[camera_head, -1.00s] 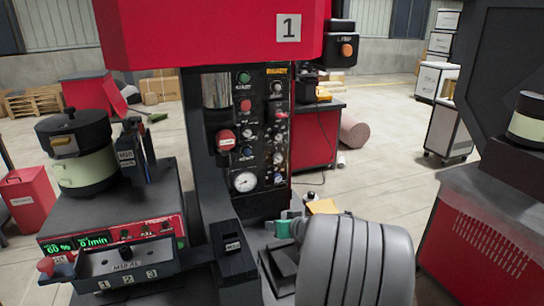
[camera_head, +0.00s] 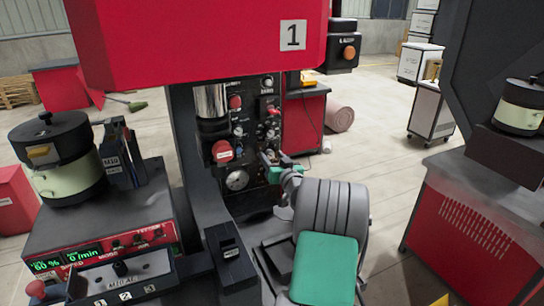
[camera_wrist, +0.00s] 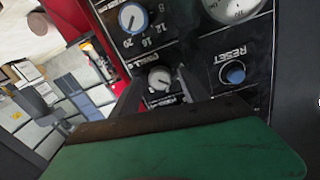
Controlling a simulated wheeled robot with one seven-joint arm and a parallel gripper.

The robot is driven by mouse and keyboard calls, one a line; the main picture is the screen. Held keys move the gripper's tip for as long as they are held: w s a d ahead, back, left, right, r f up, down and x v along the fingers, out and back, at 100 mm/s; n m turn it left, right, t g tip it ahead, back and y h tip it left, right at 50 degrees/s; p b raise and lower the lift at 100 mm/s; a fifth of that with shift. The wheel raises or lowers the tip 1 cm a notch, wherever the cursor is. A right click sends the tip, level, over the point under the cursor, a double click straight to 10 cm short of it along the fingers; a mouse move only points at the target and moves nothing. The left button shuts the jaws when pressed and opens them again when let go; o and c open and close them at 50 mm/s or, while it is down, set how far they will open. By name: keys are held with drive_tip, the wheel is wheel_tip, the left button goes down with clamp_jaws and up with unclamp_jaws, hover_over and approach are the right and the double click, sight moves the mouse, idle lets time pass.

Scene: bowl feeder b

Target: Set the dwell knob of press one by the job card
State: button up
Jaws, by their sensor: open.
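Press one, the red machine with the "1" plate (camera_head: 293,36), has a black control panel (camera_head: 249,146) with knobs, buttons and a gauge. My gripper (camera_head: 268,160) is in front of the panel's lower right part. In the wrist view, which shows the panel upside down, my gripper (camera_wrist: 162,90) is open, with a small grey knob (camera_wrist: 160,79) between its fingers; I cannot tell whether they touch it. A blue-rimmed knob (camera_wrist: 133,18) with a numbered scale is nearby. The small knob's label is unreadable, so I cannot tell which is the dwell knob. No job card is readable.
The blue RESET button (camera_wrist: 235,73) and a white gauge (camera_wrist: 232,8) are close to my gripper. A bowl feeder (camera_head: 58,160) stands left on a console with green displays (camera_head: 66,260). A red cabinet (camera_head: 470,235) stands right. Open floor lies beyond.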

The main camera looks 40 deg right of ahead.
clamp_jaws()
idle(0.5)
drive_tip(key=shift+f+m+b, duration=0.1)
drive_tip(key=shift+m+b, duration=0.25)
drive_tip(key=shift+m, duration=0.05)
drive_tip(key=m+b, duration=0.1)
drive_tip(key=m, duration=0.1)
drive_tip(key=shift+m+b, duration=0.3)
drive_tip(key=shift+b, duration=0.1)
drive_tip(key=m+b, duration=0.1)
drive_tip(key=m, duration=0.4)
drive_tip(key=shift+b, duration=0.3)
drive_tip(key=m, duration=0.4)
drive_tip(key=shift+m, duration=0.4)
drive_tip(key=shift+m+y+p, duration=0.4)
drive_tip(key=shift+m+p, duration=0.1)
drive_tip(key=shift+m, duration=1.7)
